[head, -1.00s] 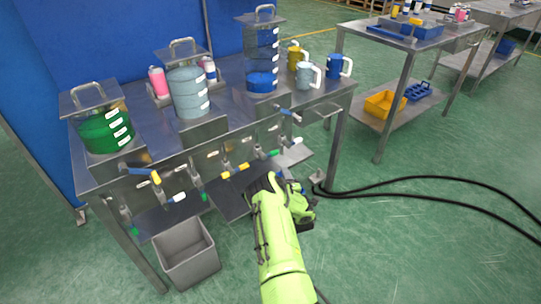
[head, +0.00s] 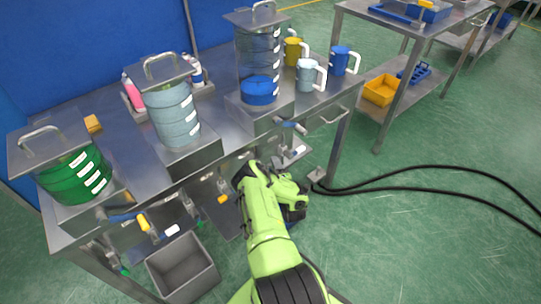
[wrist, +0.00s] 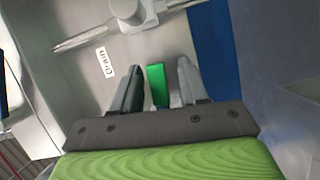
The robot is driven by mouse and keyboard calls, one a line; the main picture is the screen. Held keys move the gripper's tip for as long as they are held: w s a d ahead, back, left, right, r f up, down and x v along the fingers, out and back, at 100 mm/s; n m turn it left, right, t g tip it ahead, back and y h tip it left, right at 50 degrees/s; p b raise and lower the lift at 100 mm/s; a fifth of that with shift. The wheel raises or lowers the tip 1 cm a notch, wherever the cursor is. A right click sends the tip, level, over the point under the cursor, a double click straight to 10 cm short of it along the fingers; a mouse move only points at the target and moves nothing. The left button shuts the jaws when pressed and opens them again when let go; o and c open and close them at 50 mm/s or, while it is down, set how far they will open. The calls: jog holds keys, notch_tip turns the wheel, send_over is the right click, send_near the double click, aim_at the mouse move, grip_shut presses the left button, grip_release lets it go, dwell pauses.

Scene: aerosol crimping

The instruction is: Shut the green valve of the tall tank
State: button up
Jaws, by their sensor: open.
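The tall tank (head: 259,60) is a clear cylinder with a lid and blue liquid at the bottom, standing at the right of the steel bench. In the wrist view, a green valve handle (wrist: 157,86) stands upright between the fingers of my gripper (wrist: 159,68). The fingers are open, one on each side, with a visible gap to the handle. In the head view my arm covers the area below the tall tank, so the green valve and my fingertips are hidden there.
A "Drain" label (wrist: 105,73) and a metal pipe fitting (wrist: 128,10) are close to the fingers. Yellow-handled valves (head: 222,198) hang along the bench front. A grey bin (head: 182,268) stands below left. Black cables (head: 420,172) lie on the floor at right.

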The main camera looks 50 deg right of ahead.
grip_shut()
dwell(0.3)
jog(key=shift+r, duration=0.1)
jog(key=shift+r+n+t+b, duration=0.35)
jog(key=shift+n+b, duration=0.2)
jog(key=shift+n, duration=0.25)
grip_release()
